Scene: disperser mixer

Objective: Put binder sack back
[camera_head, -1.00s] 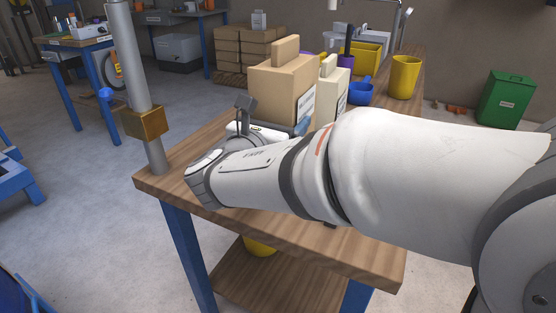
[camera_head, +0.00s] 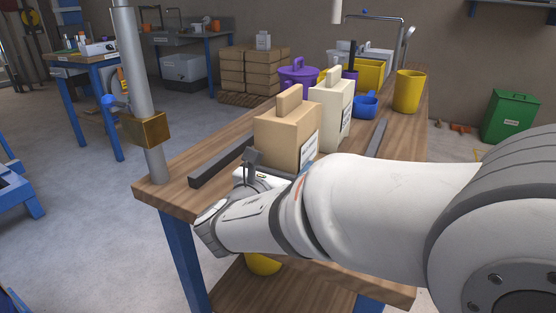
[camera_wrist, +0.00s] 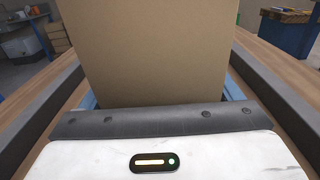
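A tan block-shaped sack (camera_head: 283,138) with a top grip and a white side label stands upright in front of my gripper. A cream sack (camera_head: 331,108) of like shape stands just behind it to the right. Both labels are too small to read, so I cannot tell by text which is the binder sack. My gripper (camera_wrist: 160,100) has blue fingers at both sides of the tan sack, close against it, and appears shut on it. The tan sack fills the middle of the wrist view (camera_wrist: 150,50). Its bottom is hidden, so contact with the wooden bench (camera_head: 163,187) is unclear.
Dark grey bars lie along the bench, left (camera_head: 215,165) and right (camera_head: 377,137) of the sacks. Behind are a purple pot (camera_head: 298,78), a blue mug (camera_head: 366,106) and a yellow cup (camera_head: 408,90). A grey post (camera_head: 138,75) with a brass block stands at the left corner.

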